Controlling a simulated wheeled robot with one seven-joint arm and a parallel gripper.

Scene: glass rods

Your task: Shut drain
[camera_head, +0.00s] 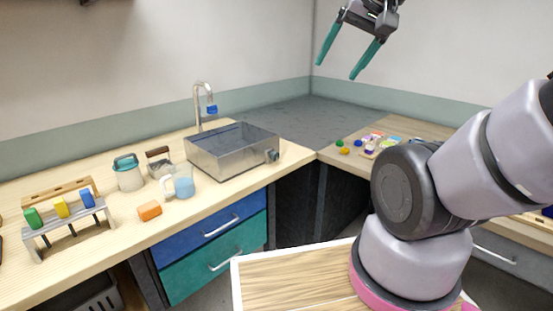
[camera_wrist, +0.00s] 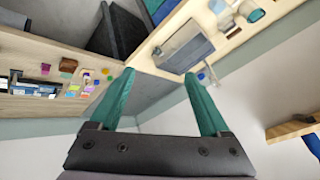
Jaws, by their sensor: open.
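A grey metal sink (camera_head: 237,164) stands on the wooden counter, below a tall curved faucet (camera_head: 199,105) with a blue part at its spout. A small dark grey knob (camera_head: 272,156) sticks out low on the sink's right side. The drain itself cannot be made out inside the sink. My gripper (camera_head: 337,69) is open and empty, high up in front of the back wall, well above and to the right of the sink. In the wrist view the sink (camera_wrist: 186,52) shows beyond my gripper's teal fingers (camera_wrist: 160,76).
Left of the sink stand a teal-lidded jar (camera_head: 128,174), a beaker of blue liquid (camera_head: 183,187), an orange block (camera_head: 149,211) and a rack with colored blocks (camera_head: 62,226). Small colored items (camera_head: 368,146) lie on the right counter. The air around my gripper is clear.

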